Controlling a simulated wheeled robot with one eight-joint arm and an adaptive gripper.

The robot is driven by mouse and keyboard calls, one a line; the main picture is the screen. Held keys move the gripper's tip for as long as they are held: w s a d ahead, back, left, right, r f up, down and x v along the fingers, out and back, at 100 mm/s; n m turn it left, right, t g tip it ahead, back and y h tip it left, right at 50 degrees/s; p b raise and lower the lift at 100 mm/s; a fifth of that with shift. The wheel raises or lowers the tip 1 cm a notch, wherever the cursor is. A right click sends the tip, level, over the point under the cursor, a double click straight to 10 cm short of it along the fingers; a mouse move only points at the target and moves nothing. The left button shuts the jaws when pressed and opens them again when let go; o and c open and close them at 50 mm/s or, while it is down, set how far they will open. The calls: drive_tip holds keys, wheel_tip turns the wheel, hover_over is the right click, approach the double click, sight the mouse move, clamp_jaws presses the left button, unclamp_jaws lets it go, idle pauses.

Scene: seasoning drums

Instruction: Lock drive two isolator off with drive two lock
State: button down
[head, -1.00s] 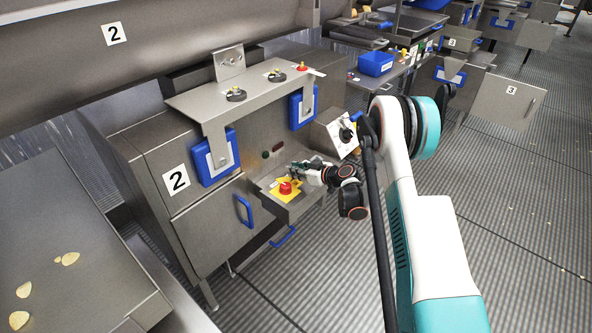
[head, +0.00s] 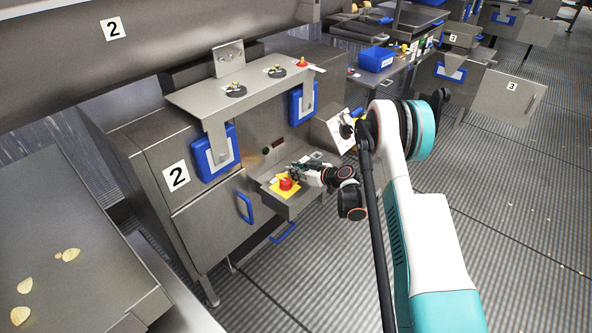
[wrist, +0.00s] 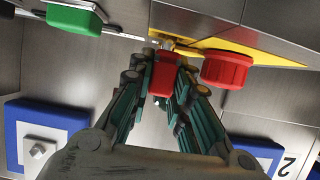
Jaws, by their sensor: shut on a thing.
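My gripper (wrist: 165,82) is shut on a red block (wrist: 163,75), which looks like a padlock body. A brass-coloured piece (wrist: 168,43) shows just beyond it. In the head view my gripper (head: 299,171) is low over the small box on the front of machine two, just behind a red mushroom button (head: 285,184) on a yellow plate. That button (wrist: 228,68) is right of the held block in the wrist view. An isolator with a dark knob on a pale plate (head: 343,132) is on the box to the right, partly hidden by my arm. The held block is too small to make out in the head view.
A steel shelf (head: 205,100) above carries two dark discs and a red item (head: 301,63). Blue-framed brackets (head: 214,158) hang below it. A green block (wrist: 74,19) shows top left in the wrist view. Open floor lies right of my arm.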

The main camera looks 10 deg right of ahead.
drive_tip(key=shift+f, duration=0.3)
drive_tip(key=shift+r, duration=0.15)
drive_tip(key=shift+r+p, duration=0.55)
drive_tip(key=shift+r, duration=0.75)
drive_tip(key=shift+b, duration=0.55)
idle(0.6)
drive_tip(key=shift+f, duration=1.45)
idle(0.5)
drive_tip(key=c, duration=1.4)
unclamp_jaws()
